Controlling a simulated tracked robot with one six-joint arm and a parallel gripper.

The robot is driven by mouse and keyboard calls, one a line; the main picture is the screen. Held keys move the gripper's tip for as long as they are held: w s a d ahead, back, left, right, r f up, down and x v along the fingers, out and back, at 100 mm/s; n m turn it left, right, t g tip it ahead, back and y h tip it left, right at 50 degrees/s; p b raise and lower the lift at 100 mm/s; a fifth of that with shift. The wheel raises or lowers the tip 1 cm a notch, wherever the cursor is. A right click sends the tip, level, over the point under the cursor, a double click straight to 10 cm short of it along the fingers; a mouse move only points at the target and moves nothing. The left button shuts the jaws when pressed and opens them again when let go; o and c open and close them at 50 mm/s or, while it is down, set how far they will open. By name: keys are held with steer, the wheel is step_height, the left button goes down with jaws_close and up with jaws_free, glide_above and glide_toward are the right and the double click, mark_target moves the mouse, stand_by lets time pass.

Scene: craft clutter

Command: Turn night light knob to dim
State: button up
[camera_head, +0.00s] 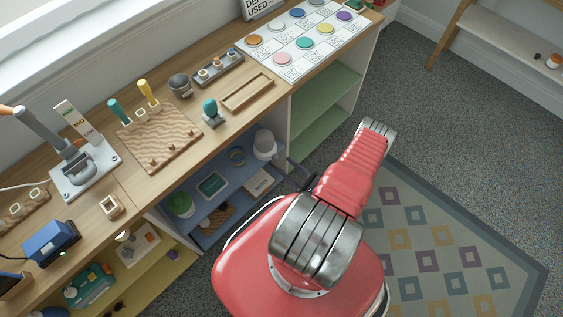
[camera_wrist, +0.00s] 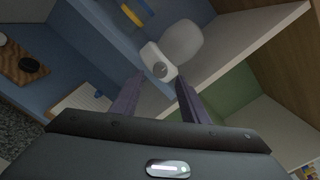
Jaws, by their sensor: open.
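The night light (camera_head: 264,143) is a white rounded lamp on the blue shelf under the counter, near the divider. In the wrist view its pale dome (camera_wrist: 183,42) is tilted, with a white base. A round grey knob (camera_wrist: 160,69) sits on the base and faces my gripper. My gripper (camera_wrist: 158,80) is open, its two dark fingers pointing at the base with the knob between their tips in the picture. I cannot tell whether the fingers touch it. No mark showing the knob's setting is readable.
The blue shelf also holds a green-topped jar (camera_head: 180,204), a teal-framed item (camera_head: 212,184) and a white box (camera_head: 258,182). The divider and the green compartment (camera_head: 325,100) stand to the right. The counter edge (camera_head: 215,150) overhangs the shelf.

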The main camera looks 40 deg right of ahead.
mark_target(278, 160)
steer(key=shift+w, duration=2.2)
steer(key=shift+c, duration=0.5)
steer(key=shift+a, duration=0.1)
steer(key=c, duration=0.9)
jaws_close()
